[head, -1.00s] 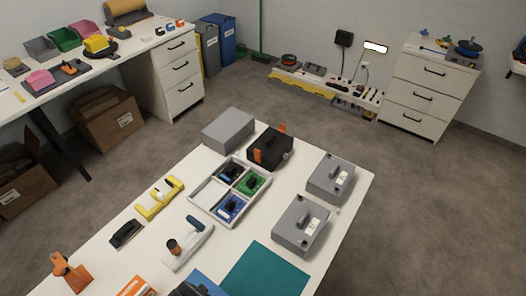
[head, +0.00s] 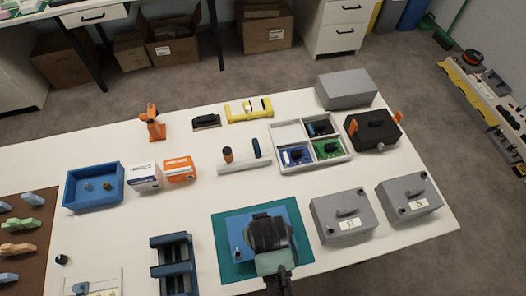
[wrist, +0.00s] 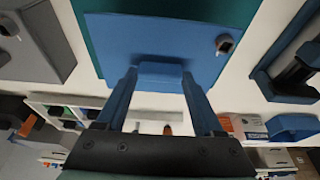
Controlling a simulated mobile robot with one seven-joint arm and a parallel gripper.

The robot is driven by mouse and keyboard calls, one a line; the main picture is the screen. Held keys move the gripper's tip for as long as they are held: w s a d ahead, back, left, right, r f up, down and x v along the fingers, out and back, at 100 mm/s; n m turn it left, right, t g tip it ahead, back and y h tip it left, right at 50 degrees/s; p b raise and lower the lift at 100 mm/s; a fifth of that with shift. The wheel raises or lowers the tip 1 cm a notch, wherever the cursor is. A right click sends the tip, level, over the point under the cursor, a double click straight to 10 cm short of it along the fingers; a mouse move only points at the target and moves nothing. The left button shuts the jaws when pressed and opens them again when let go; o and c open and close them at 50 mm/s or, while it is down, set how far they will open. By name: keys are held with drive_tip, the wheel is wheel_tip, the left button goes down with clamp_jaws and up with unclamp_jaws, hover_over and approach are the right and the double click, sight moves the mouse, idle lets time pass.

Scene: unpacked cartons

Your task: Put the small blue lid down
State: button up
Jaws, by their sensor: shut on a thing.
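The small blue lid (head: 235,222) is a flat blue square with a small dark knob near one corner. In the head view it lies over the teal mat (head: 222,268), with teal showing around it. My gripper (wrist: 160,73) is shut on the blue block on the lid, a finger on each side, in the wrist view. The lid (wrist: 150,32) fills the top middle there, with the mat (wrist: 82,30) behind its edge. In the head view my dark wrist hides part of the lid. I cannot tell whether the lid touches the mat.
Two grey lidded boxes (head: 343,207) (head: 409,187) stand right of the mat. A dark blue rack (head: 174,252) stands to its left. A divided tray (head: 309,166), a white holder (head: 232,165) and an orange-and-white box (head: 180,168) lie behind it. White table is bare between these.

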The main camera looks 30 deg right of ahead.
drive_tip(key=shift+f, duration=2.05)
drive_tip(key=shift+f, duration=0.15)
drive_tip(key=o, duration=1.5)
drive_tip(key=shift+c, duration=0.2)
drive_tip(key=d+v, duration=0.1)
drive_tip(key=v, duration=1.1)
drive_tip(key=shift+a+p, duration=0.35)
drive_tip(key=shift+a, duration=0.1)
